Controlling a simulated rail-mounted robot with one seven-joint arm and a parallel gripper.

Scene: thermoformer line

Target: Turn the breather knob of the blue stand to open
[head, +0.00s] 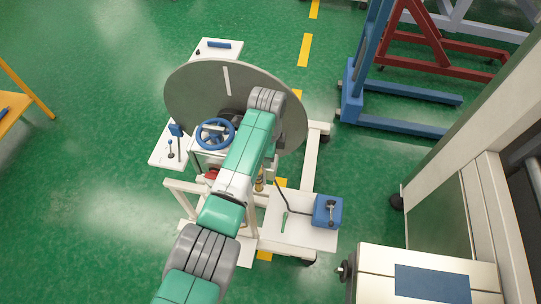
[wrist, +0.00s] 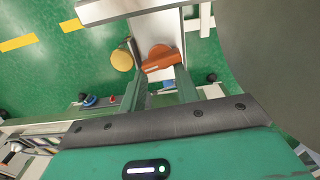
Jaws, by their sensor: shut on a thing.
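In the wrist view an orange-red knob (wrist: 160,57) with a raised bar sits on a pale upright part (wrist: 157,28). My gripper (wrist: 162,71) is shut on this knob, with one finger at each side of its bar. In the head view my own arm hides the gripper and the knob. The stand (head: 312,160) there has a pale frame, a large grey disc (head: 190,88) and a blue handwheel (head: 203,143). Whether the knob stands at open or closed I cannot tell.
A yellow round part (wrist: 122,60) is just left of the knob. The grey disc also fills the wrist view's upper right (wrist: 275,45). A tray (head: 285,237) with a blue box (head: 328,211) is at right. A blue frame (head: 352,95) stands behind.

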